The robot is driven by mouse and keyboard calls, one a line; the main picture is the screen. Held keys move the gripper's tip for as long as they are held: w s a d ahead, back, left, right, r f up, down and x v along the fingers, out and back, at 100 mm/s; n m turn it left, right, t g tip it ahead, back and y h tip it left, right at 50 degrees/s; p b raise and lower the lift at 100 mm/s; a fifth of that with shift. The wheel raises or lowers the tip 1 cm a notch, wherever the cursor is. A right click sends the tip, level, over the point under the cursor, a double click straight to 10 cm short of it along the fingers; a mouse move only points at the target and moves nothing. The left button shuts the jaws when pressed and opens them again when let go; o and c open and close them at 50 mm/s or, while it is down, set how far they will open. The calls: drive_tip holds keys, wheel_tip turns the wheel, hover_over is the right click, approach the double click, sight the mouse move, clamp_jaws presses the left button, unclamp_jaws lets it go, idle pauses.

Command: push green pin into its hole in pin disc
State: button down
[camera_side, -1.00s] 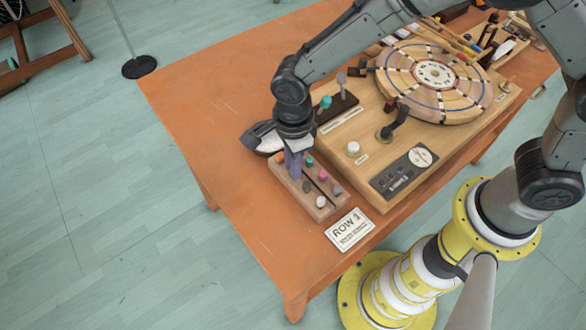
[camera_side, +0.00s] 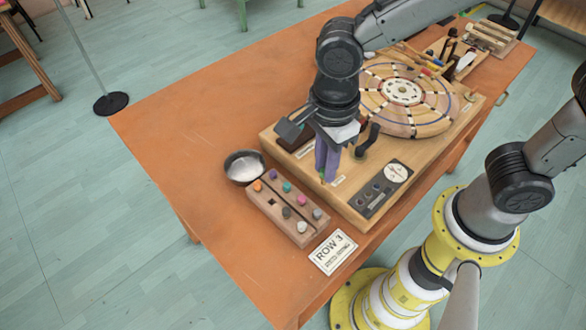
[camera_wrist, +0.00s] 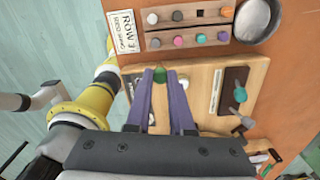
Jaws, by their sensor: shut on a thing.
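My gripper (camera_side: 326,172) has purple fingers and is shut on the green pin (camera_wrist: 159,77), which shows between the fingertips in the wrist view. In the side view only a small bit of green shows at the fingertips. The gripper is above the front part of the wooden machine base, between the pin rack and the pin disc. The pin disc (camera_side: 425,129) is a round wooden wheel with ringed markings and a white centre, on the base behind and right of the gripper. The arm hides part of its left side. I cannot make out the green pin's own hole.
The wooden pin rack (camera_side: 300,238) holds several coloured pins and has one empty square hole. A metal bowl (camera_side: 244,167) stands behind it. A dark crank handle (camera_side: 367,142) rises right of the gripper. A ROW 3 card (camera_side: 333,252) lies at the front edge.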

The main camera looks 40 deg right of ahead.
drive_tip(key=w+d+r+n, duration=0.3)
drive_tip(key=w+d+n, duration=0.35)
drive_tip(key=d, duration=0.85)
drive_tip(key=w+d+m, duration=0.1)
drive_tip(key=d+m, duration=0.5)
drive_tip(key=d, duration=1.3)
drive_tip(key=shift+w+f, duration=0.15)
drive_tip(key=shift+f, duration=0.25)
drive_tip(key=shift+m, duration=0.25)
drive_tip(key=shift+f, duration=2.9)
